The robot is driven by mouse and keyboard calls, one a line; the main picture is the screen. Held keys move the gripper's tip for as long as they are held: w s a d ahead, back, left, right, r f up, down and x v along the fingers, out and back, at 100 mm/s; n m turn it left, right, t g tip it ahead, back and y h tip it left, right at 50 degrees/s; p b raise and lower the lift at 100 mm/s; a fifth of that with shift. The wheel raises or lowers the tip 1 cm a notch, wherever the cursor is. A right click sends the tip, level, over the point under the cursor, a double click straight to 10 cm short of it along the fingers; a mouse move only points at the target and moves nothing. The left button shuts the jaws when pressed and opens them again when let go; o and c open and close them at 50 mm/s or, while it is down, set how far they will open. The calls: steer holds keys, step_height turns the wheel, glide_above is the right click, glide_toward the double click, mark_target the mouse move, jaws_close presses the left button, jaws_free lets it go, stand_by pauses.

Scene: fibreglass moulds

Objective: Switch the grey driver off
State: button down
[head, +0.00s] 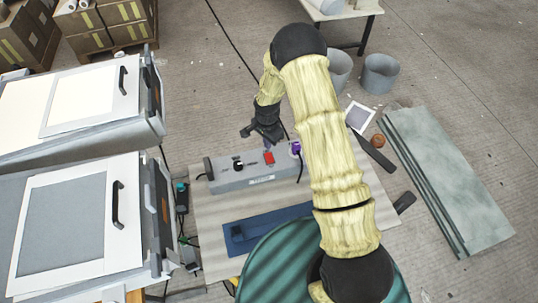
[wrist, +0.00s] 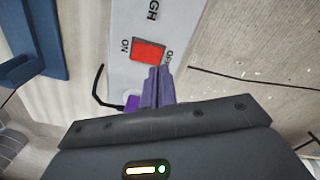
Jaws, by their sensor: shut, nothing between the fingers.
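The grey driver (head: 240,178) is a long box lying on the worktable, with a black knob (head: 238,163) and a red rocker switch (head: 268,158) on top. In the wrist view the red switch (wrist: 149,51) has ON printed at its left and OFF at its right. My gripper (head: 267,144) is shut and empty, pointing down over the switch end of the driver. In the wrist view its purple fingertips (wrist: 158,72) overlap the lower edge of the switch, towards the OFF side. I cannot tell whether they touch it, or which way the rocker is tipped.
A blue flat piece (head: 265,227) lies in front of the driver on the table (head: 208,218). A purple part (head: 296,148) is at the driver's right end. Large hinged cases (head: 80,225) stand at the left. Grey-green boards (head: 450,180) lie at the right.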

step_height(320, 180, up, 3)
steer(key=shift+r+p, duration=0.15)
steer(key=shift+p, duration=0.65)
step_height(320, 180, up, 17)
steer(key=n+t, duration=0.1)
steer(key=n, duration=0.4)
glide_above(268, 153)
steer(key=s+d, duration=0.6)
steer(key=s, duration=0.1)
steer(key=s+d+r+n, duration=0.2)
steer(key=s+r, duration=0.2)
steer(key=s, duration=0.2)
steer(key=s+d+r+n+t, duration=0.1)
steer(key=s+d+r+n, duration=0.1)
steer(key=s, duration=0.5)
step_height(268, 153, up, 2)
steer(key=shift+d+r+n+t, duration=0.3)
steer(key=shift+d+n, duration=0.1)
steer(key=shift+d, duration=0.1)
